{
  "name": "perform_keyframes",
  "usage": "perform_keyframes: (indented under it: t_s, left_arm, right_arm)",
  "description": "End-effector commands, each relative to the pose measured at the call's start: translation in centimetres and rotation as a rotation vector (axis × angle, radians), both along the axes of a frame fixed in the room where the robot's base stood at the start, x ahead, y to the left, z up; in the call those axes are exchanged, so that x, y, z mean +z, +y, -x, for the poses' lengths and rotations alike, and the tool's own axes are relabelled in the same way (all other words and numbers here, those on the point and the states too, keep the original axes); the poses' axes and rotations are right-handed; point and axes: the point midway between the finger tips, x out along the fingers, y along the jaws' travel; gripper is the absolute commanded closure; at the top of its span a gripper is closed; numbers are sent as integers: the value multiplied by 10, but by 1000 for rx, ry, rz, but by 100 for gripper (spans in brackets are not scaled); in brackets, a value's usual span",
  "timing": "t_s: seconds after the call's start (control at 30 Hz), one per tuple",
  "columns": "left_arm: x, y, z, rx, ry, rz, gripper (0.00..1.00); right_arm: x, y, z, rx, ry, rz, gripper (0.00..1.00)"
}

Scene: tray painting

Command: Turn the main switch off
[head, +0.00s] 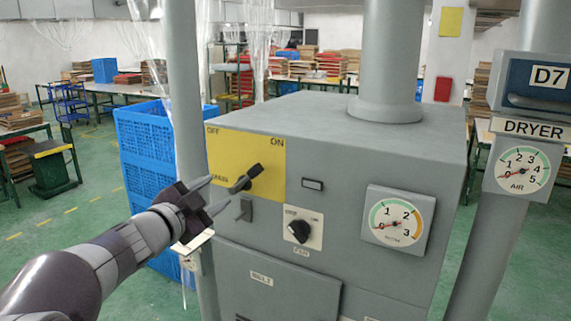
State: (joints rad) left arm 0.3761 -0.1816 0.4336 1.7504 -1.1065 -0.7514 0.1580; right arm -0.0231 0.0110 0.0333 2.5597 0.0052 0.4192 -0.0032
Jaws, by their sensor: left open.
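The main switch is a black handle (244,180) on a yellow plate (225,150) on the front of the grey machine. The plate reads OFF at its upper left and ON at its upper right. The handle slants up to the right, towards ON. My left gripper (220,192) is open, just left of and below the handle. Its fingers are apart with nothing between them. I cannot tell whether a fingertip touches the handle. My right gripper is not in view.
Below the plate are a small grey lever (245,210) and a fan knob (300,231). A dial gauge (397,222) sits to the right. A thin grey post (186,75) stands left of the machine, before blue crates (150,140). A dryer gauge (523,170) is at far right.

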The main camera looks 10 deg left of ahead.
Motion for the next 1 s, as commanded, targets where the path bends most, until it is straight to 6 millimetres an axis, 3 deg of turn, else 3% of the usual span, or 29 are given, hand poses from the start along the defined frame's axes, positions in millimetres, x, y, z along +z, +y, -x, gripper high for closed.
perform_keyframes:
  t_s: [0.17, 0.4, 0.6, 0.8, 1.0]
  left_arm:
    - [9, -19, -7, -74, -28, 14, 51]
    - [10, -40, -65, -72, -24, 15, 51]
    - [9, -52, -100, -69, -26, 13, 51]
    - [6, -57, -114, -68, -26, 13, 51]
    - [5, -57, -115, -67, -25, 13, 51]
  right_arm:
    - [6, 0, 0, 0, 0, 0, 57]
    - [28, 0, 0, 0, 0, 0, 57]
    - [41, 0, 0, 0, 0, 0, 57]
    - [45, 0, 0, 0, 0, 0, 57]
    - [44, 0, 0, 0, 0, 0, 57]
